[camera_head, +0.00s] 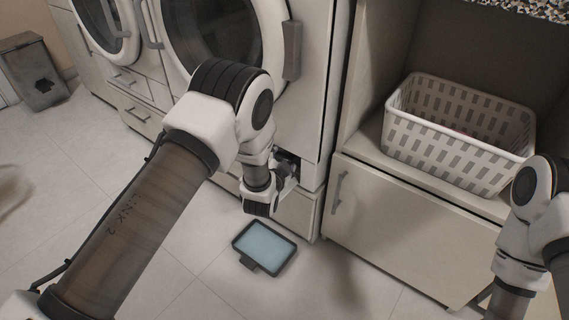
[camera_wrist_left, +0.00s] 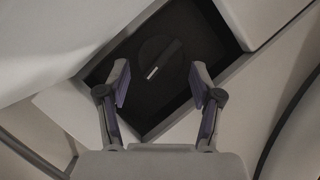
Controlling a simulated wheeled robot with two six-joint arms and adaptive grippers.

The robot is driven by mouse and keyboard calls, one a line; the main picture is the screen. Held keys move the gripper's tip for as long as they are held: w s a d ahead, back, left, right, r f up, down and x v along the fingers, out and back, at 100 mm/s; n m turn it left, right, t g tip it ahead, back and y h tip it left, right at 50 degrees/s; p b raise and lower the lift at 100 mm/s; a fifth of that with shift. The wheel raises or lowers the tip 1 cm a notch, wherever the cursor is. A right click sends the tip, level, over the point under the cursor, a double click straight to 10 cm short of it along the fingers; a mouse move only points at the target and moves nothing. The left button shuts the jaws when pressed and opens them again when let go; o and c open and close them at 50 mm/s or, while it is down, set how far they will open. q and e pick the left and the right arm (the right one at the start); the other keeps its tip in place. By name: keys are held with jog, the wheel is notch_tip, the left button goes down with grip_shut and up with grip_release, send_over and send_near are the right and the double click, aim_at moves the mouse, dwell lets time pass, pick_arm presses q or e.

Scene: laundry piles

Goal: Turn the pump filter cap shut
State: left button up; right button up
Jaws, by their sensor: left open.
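The pump filter cap (camera_wrist_left: 158,53) is a round dark cap with a grip bar and a small pale mark, set in a dark recess (camera_wrist_left: 207,38) in the left wrist view. My left gripper (camera_wrist_left: 160,82) is open, with its two fingers on either side of the cap in the picture. I cannot tell whether they touch it. In the head view my left gripper (camera_head: 287,163) is at the low opening in the front of the washing machine (camera_head: 311,100). The cap is hidden there.
A shallow dark tray (camera_head: 241,253) with pale blue liquid (camera_head: 264,246) lies on the floor below the opening. A white basket (camera_head: 450,150) stands on the cabinet ledge at right. A grey bin (camera_head: 35,80) stands far left. My right arm shows at the right edge; its gripper is out of view.

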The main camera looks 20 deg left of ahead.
pick_arm(q)
jog(key=shift+w+f, duration=0.35)
jog(key=shift+w, duration=0.25)
jog(key=shift+w+r, duration=0.1)
jog(key=shift+w, duration=0.15)
jog(key=c, duration=0.9)
jog(key=shift+o, duration=0.2)
pick_arm(e)
jog(key=shift+f, duration=0.4)
pick_arm(q)
jog(key=shift+a+r, duration=0.1)
pick_arm(e)
jog(key=shift+r, duration=0.15)
